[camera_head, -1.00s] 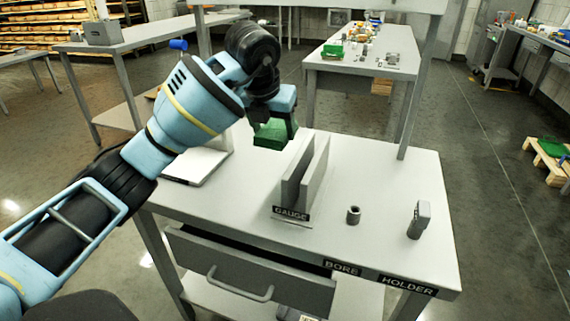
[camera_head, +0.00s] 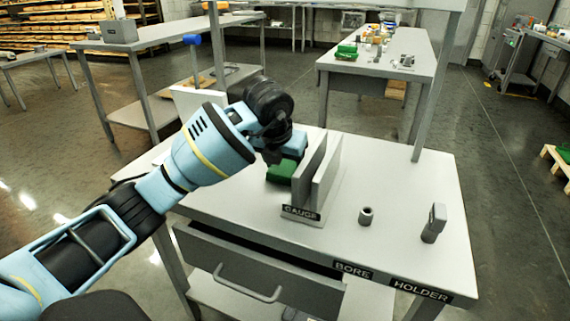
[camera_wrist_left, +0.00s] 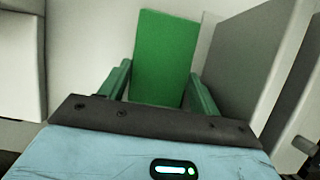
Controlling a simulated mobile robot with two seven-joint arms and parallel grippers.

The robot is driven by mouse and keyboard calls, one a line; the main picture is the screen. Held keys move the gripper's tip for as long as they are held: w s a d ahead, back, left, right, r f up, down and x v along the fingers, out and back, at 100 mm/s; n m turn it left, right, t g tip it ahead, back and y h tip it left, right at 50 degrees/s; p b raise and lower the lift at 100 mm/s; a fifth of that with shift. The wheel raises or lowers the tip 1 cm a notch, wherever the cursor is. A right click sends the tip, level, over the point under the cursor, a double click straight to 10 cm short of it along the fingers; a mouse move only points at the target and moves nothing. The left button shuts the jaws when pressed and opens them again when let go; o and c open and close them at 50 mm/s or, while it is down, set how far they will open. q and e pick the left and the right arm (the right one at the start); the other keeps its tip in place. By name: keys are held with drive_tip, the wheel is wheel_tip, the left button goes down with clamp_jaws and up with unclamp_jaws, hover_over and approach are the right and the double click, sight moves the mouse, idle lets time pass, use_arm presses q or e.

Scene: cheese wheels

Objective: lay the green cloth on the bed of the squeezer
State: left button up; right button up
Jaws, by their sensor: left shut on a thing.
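A green cloth (camera_head: 282,171), a flat rectangle, is in my left gripper (camera_head: 285,152), low over or at the table just left of the gauge. Contact with the table cannot be told. In the left wrist view the cloth (camera_wrist_left: 166,55) shows between the dark green fingers (camera_wrist_left: 160,88), which are shut on it. A pale upright panel (camera_head: 188,97) and a lever with a blue knob (camera_head: 192,39) show behind my left arm. They may belong to the squeezer, but its bed is hidden by the arm. My right gripper is not in view.
The gauge's two tall grey plates (camera_head: 326,172) stand right beside the cloth; they also show in the left wrist view (camera_wrist_left: 245,65). A small bore cylinder (camera_head: 366,215) and a grey holder piece (camera_head: 434,222) stand further right. The drawer (camera_head: 255,268) is partly open below the tabletop.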

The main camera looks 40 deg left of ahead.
use_arm(q)
drive_tip(key=shift+f, duration=0.1)
drive_tip(key=o, duration=0.7)
